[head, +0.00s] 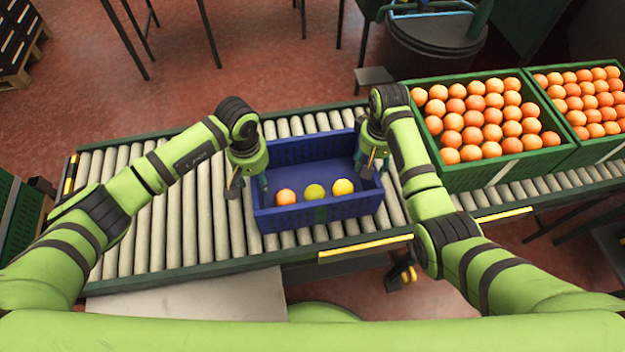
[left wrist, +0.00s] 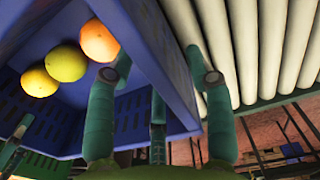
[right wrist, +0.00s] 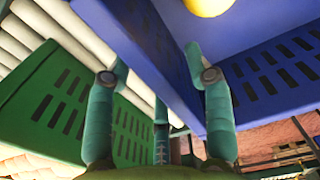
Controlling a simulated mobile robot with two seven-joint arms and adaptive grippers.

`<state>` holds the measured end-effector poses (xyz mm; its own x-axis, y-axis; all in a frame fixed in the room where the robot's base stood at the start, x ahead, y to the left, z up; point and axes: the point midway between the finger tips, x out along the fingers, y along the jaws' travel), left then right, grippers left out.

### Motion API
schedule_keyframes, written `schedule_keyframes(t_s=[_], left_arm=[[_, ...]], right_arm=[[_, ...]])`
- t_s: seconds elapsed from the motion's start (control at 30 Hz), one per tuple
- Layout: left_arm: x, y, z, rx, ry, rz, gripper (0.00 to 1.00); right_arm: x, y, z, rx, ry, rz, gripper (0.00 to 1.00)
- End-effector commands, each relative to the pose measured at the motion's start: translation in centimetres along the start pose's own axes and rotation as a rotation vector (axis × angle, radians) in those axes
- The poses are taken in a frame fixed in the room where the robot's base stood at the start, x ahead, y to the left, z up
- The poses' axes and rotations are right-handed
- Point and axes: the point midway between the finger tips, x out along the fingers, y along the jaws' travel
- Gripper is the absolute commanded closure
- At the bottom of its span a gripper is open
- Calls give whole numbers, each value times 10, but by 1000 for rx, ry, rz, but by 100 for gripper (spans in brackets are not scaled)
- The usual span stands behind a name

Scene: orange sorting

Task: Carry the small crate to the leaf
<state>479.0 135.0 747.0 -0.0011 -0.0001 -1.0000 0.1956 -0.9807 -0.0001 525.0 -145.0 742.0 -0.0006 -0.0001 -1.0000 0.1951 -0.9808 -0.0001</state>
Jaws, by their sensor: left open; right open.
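The small blue crate (head: 320,212) stands on the roller conveyor with an orange fruit (head: 286,196), a green-yellow fruit (head: 314,192) and a yellow fruit (head: 343,187) along its near side. My left gripper (head: 249,186) is open at the crate's left wall, one finger inside and one outside; the wall (left wrist: 160,70) runs between the fingers in the left wrist view. My right gripper (head: 370,167) is open at the right wall, which passes between its fingers in the right wrist view (right wrist: 150,50). A pale flat panel, perhaps the leaf (head: 190,308), lies at the conveyor's near side.
Two green crates full of oranges (head: 490,178) (head: 600,150) stand on the conveyor at the right, the nearer one close to my right gripper. The rollers (head: 185,215) left of the blue crate are bare. A dark bin (head: 435,45) stands behind.

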Motion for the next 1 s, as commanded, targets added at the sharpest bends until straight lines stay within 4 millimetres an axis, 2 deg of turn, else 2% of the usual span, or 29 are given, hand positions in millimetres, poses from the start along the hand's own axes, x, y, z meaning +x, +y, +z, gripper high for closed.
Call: schedule_keyframes(t_s=[0.2, 0.57, 0.67, 0.7, 1.0], left_arm=[[24, 0, 0, 0, 0, 1, 48], [29, 0, 0, 0, 1, 0, 48], [29, 0, 0, 0, 1, 0, 84], [29, 0, 0, 0, 1, 0, 100], [28, 0, -1, 0, 2, 1, 100]], right_arm=[[24, 0, 0, 0, -2, 0, 48], [29, 0, 0, 0, 1, 0, 48], [29, 0, 0, 0, 1, 0, 84], [29, 0, 0, 0, 1, 0, 100], [28, 0, -1, 0, 3, 0, 100]])
